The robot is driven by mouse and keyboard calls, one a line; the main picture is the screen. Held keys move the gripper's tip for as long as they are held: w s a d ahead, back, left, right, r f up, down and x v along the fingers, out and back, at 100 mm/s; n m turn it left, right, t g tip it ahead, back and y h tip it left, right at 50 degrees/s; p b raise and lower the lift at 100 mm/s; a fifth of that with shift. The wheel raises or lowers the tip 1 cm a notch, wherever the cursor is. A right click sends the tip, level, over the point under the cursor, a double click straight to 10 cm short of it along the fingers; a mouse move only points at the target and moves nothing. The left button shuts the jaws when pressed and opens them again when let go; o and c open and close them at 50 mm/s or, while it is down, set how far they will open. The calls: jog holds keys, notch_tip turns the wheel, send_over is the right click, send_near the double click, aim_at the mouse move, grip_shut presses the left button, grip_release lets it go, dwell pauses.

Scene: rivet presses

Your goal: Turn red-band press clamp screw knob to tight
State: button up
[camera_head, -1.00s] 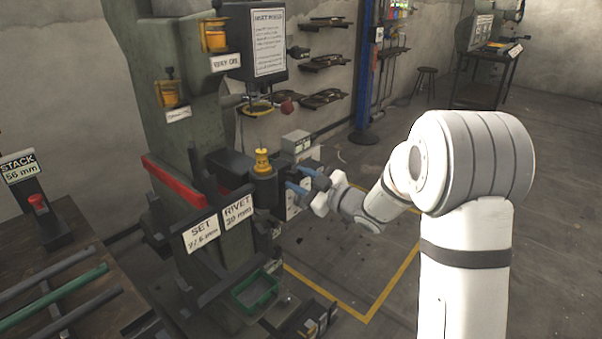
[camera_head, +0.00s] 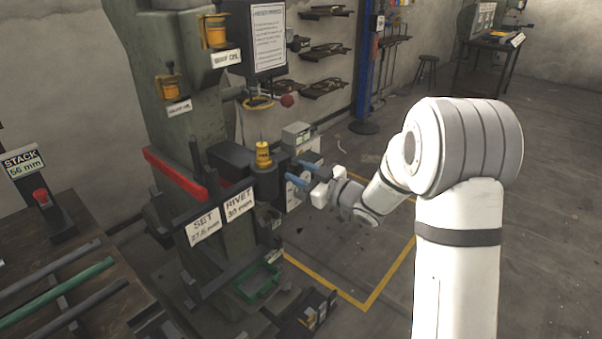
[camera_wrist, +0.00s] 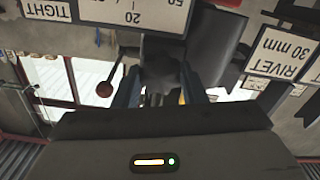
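The red-band press (camera_head: 205,130) is a tall green-grey machine at left centre in the head view, with a red bar (camera_head: 175,175) across its front. My gripper (camera_head: 300,175) is at the right side of its dark head, blue fingers pointing left at it. In the wrist view the two blue fingers (camera_wrist: 160,92) stand apart. A dark rounded part (camera_wrist: 160,68), perhaps the clamp screw knob, lies between or just beyond them; I cannot tell whether they touch it. An upside-down TIGHT label (camera_wrist: 47,10) and a number scale (camera_wrist: 135,14) show above. The knob is not clear in the head view.
A yellow-topped fitting (camera_head: 263,157) stands on the press head. SET (camera_head: 204,226) and RIVET (camera_head: 239,203) signs hang in front. A green tray (camera_head: 258,284) sits below. A bench with rods (camera_head: 60,290) is at lower left. Yellow-marked floor (camera_head: 335,262) to the right is mostly open.

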jog(key=o, duration=0.4)
jog(key=shift+o, duration=0.2)
jog(key=v, duration=0.7)
jog(key=shift+s+d, duration=0.3)
jog(key=shift+p, duration=0.3)
